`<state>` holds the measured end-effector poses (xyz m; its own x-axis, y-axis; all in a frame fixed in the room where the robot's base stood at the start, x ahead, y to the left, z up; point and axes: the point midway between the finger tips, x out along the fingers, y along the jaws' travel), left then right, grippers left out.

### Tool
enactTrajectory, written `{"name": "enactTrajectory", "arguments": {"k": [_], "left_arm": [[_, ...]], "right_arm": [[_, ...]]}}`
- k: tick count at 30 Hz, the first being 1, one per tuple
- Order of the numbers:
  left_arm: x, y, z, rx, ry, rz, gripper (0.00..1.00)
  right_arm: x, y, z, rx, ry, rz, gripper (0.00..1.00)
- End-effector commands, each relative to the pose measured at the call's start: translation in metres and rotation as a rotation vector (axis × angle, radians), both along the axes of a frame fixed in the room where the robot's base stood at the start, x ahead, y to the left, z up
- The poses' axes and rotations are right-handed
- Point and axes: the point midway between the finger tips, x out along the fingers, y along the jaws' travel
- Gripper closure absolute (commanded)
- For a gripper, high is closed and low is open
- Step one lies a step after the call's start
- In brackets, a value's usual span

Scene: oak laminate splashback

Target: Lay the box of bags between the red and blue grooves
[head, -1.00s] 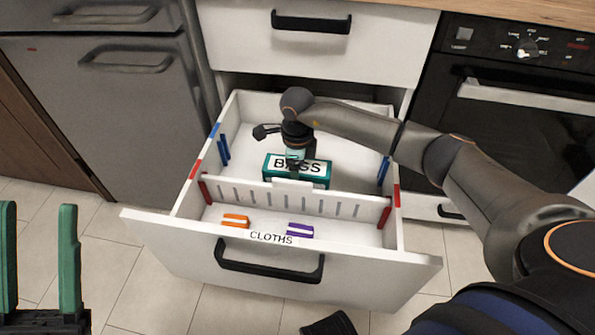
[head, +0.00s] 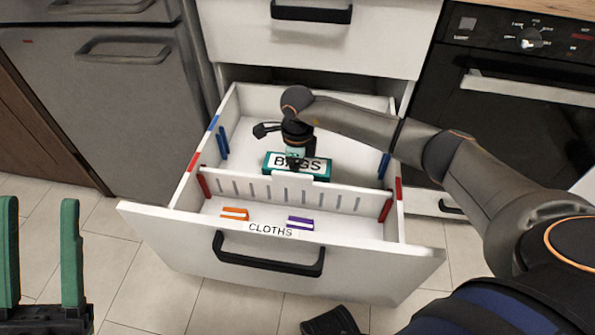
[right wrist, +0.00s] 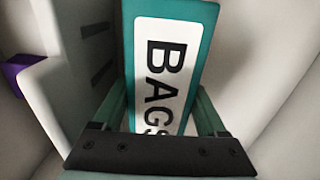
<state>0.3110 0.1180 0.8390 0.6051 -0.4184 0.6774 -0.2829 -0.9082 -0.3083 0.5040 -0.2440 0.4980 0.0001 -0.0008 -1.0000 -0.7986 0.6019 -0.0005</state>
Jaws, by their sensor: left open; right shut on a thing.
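The box of bags (head: 322,166) is teal with a white label reading BAGS. It is inside the open drawer, behind the slotted white divider (head: 335,198). The divider stands at the red grooves (head: 385,210); the blue grooves (head: 384,166) are farther back on the side walls. My right gripper (head: 297,160) is shut on the box from above; the right wrist view shows the box (right wrist: 203,50) between its fingers. Whether the box touches the drawer floor is hidden. My left gripper (head: 39,205) is open and empty, left of the drawer.
The front compartment, labelled CLOTHS, holds an orange item (head: 235,214) and a purple item (head: 300,223). A closed drawer (head: 235,40) is above, and an oven (head: 500,120) stands to the right.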

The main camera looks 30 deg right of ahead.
Motion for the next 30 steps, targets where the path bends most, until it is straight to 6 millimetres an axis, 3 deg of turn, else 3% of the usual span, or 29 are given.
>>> {"name": "enactTrajectory", "arguments": {"k": [13, 14, 20, 30], "left_arm": [[-0.0001, -0.0001, -0.0055, 0.002, 0.0, -0.001, 0.5], [-0.0002, -0.0001, -0.005, 0.003, 0.0, -0.001, 0.5], [-0.0004, -0.0006, -0.0055, 0.009, 0.0, -0.004, 0.5], [0.0, -0.0018, -0.0038, 0.02, 0.001, 0.0, 0.5]], "right_arm": [[0.0004, 0.0004, -0.0068, 0.001, -0.002, 0.0, 1.0], [0.0005, 0.0004, -0.006, 0.001, -0.002, 0.0, 0.22], [0.0002, 0.0003, -0.0061, 0.001, -0.001, 0.0, 0.0], [0.0001, 0.0, -0.0011, 0.0, 0.0, 0.0, 0.0]]}}
